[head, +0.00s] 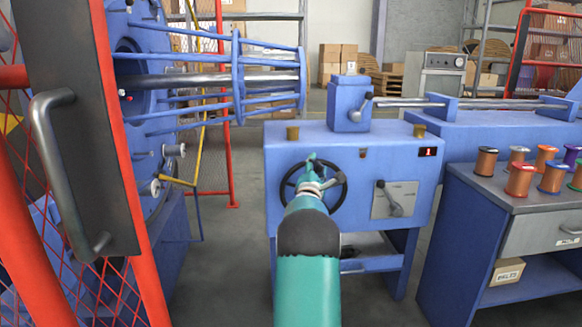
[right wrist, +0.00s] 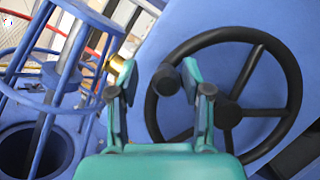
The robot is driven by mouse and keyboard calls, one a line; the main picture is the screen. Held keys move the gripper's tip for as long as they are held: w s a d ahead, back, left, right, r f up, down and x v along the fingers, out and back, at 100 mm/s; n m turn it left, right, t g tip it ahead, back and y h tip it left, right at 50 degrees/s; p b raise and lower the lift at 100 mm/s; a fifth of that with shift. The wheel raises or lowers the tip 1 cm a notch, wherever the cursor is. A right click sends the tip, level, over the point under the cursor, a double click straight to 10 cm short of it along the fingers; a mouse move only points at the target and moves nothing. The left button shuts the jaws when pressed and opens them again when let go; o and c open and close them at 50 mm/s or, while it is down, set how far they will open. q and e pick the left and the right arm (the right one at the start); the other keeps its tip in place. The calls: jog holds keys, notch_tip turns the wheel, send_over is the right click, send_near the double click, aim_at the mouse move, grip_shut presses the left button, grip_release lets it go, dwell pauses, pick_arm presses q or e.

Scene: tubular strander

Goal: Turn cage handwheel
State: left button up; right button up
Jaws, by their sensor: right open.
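The dark cage handwheel (head: 345,188) is on the front of the blue machine housing, partly hidden behind my right gripper. In the right wrist view its spoked rim (right wrist: 293,80) fills the right side. A dark knob handle (right wrist: 166,80) stands out from the left part of the rim. My teal right gripper (head: 312,163) is in front of the wheel. My left gripper is not in view.
A lever on a grey plate (head: 396,199) sits right of the wheel, below a red display (head: 428,152). The blue cage (head: 240,75) is at the left, behind an open red-framed guard door (head: 85,130). A bench with spools (head: 515,215) stands at the right.

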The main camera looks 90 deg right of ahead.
jog(key=v, duration=1.2)
dwell(0.4)
